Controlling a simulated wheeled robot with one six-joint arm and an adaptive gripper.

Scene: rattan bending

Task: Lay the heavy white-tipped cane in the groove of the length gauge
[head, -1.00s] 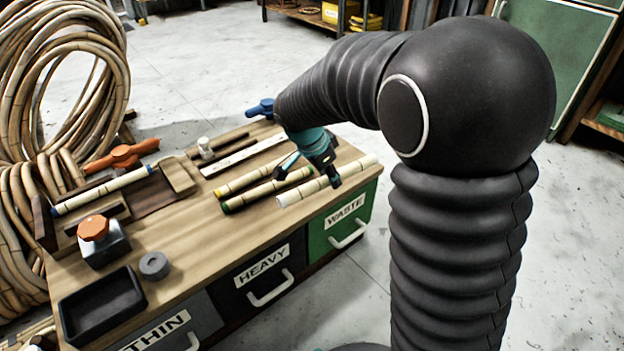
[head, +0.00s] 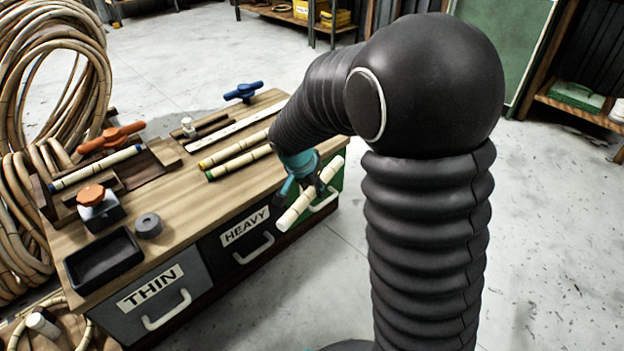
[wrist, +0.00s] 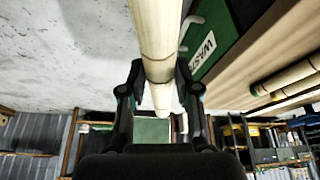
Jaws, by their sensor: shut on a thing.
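My gripper (head: 308,192) is shut around the middle of the heavy white-tipped cane (head: 297,211). It holds the cane in the air beyond the bench's front edge, by the green drawer. The cane is pale, with darker joint rings. In the wrist view the cane (wrist: 156,30) runs lengthwise between both fingers (wrist: 160,92), its far end pale. A long pale strip (head: 232,128) beside a dark bar (head: 211,128) lies at the back of the bench and looks like the length gauge. Its groove is too small to make out.
A yellow-tipped cane (head: 235,147) and a green-tipped cane (head: 240,162) lie on the bench (head: 175,215) between the strip and the front edge.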

